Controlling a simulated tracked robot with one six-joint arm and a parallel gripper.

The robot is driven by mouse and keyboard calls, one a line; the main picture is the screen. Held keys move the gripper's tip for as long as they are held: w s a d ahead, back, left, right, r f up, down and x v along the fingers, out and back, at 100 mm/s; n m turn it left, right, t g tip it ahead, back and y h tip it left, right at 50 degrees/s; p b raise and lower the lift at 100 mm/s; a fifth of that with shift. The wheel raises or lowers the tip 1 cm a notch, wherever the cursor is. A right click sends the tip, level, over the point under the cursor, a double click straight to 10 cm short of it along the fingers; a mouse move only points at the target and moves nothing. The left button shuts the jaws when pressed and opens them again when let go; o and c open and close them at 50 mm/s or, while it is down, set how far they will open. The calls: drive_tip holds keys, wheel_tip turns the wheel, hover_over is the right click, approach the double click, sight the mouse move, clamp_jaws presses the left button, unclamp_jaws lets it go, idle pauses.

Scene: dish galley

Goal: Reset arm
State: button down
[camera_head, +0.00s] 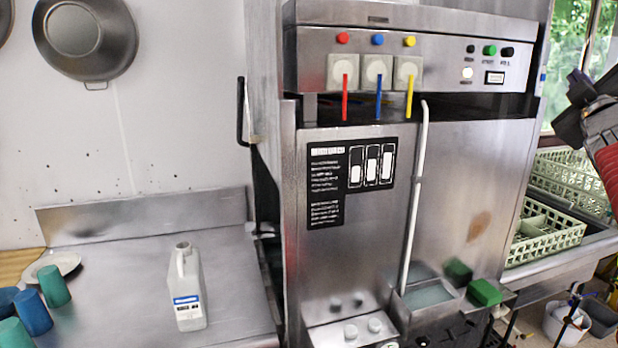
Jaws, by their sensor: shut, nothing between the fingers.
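Part of my arm shows at the right edge, with dark, grey and red pieces. It hangs in front of the window and the dish racks, apart from the steel machine.
A white jug (188,300) stands upright on the steel counter (110,265), with several cups and a plate (62,264) at left. A pale dish rack (545,238) lies at right. A pan (75,32) hangs on the wall.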

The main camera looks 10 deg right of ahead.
drive_tip(key=a+f+m+g+y, duration=0.5)
drive_tip(key=a+f+y, duration=0.2)
drive_tip(key=a+f, duration=1.75)
drive_tip(key=s+a+f+g+y, duration=0.3)
drive_tip(key=s+a+f, duration=0.4)
drive_tip(key=a+f, duration=0.2)
drive_tip(key=s+a+f+g+y, duration=0.3)
drive_tip(key=s+a+f, duration=0.4)
drive_tip(key=a+f, duration=0.3)
drive_tip(key=shift+s+a+f+n, duration=0.3)
drive_tip(key=shift+f+n, duration=0.1)
drive_tip(key=shift+f, duration=0.4)
drive_tip(key=shift+w+d, duration=0.1)
